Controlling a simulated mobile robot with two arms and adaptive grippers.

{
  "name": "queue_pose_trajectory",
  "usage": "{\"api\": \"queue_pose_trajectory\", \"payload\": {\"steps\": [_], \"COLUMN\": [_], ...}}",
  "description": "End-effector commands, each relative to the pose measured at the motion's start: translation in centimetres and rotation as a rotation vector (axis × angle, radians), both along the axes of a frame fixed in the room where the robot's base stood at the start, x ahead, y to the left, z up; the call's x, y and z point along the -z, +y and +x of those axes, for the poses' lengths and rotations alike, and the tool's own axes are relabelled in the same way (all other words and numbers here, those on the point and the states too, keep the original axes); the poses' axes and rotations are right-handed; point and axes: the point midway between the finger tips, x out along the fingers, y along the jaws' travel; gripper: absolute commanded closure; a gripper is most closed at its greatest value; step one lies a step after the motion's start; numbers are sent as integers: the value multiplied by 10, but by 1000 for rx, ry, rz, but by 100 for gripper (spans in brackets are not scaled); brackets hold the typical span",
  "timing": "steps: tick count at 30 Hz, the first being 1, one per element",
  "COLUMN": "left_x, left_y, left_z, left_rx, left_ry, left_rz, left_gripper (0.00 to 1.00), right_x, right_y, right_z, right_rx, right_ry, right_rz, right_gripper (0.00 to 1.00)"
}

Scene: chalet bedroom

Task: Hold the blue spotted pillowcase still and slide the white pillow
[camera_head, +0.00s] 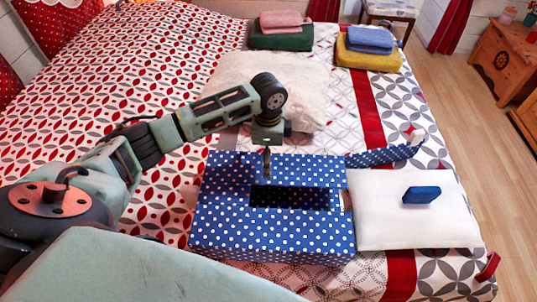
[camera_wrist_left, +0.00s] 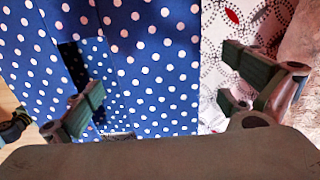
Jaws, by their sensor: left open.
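The blue spotted pillowcase (camera_head: 225,225) lies on the bed, box-like, with a dark rectangular opening in its upper face. The white pillow (camera_head: 385,220) lies flat at its right side, close against it; a blue block (camera_head: 421,195) rests on top. My left gripper (camera_head: 267,160) points down at the pillowcase's far edge. In the left wrist view its fingers (camera_wrist_left: 165,80) are apart, one over the spotted cloth (camera_wrist_left: 150,70) near the dark opening, the other beyond the edge over the bedspread. Whether they touch cloth is unclear. My right gripper is not seen.
A fluffy cream pillow (camera_head: 300,75) lies just behind the pillowcase. A blue spotted strip (camera_head: 380,156) lies behind the white pillow. Folded towels (camera_head: 280,38) and (camera_head: 370,50) more folded cloths sit at the bed's far end. Open floor (camera_head: 450,120) lies right of the bed.

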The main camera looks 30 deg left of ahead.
Motion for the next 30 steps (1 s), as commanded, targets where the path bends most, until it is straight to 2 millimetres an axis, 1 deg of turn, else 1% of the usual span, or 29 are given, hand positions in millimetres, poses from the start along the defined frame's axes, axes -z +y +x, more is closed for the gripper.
{"api": "queue_pose_trajectory", "payload": {"steps": [9,12,15,19,26,30], "left_x": [46,58,67,72,73,72], "left_y": [0,-1,-1,-1,-1,-1], "left_z": [-2,-1,-1,-1,-1,-1], "left_rx": [1,0,1,2,2,2], "left_ry": [3,2,2,0,0,0], "left_rz": [1,0,0,0,0,0], "left_gripper": [0,0,0,0,0,11], "right_x": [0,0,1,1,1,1], "right_y": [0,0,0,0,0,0], "right_z": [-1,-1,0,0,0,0], "right_rx": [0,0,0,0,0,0], "right_ry": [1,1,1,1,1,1], "right_rz": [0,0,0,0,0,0], "right_gripper": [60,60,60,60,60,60]}}
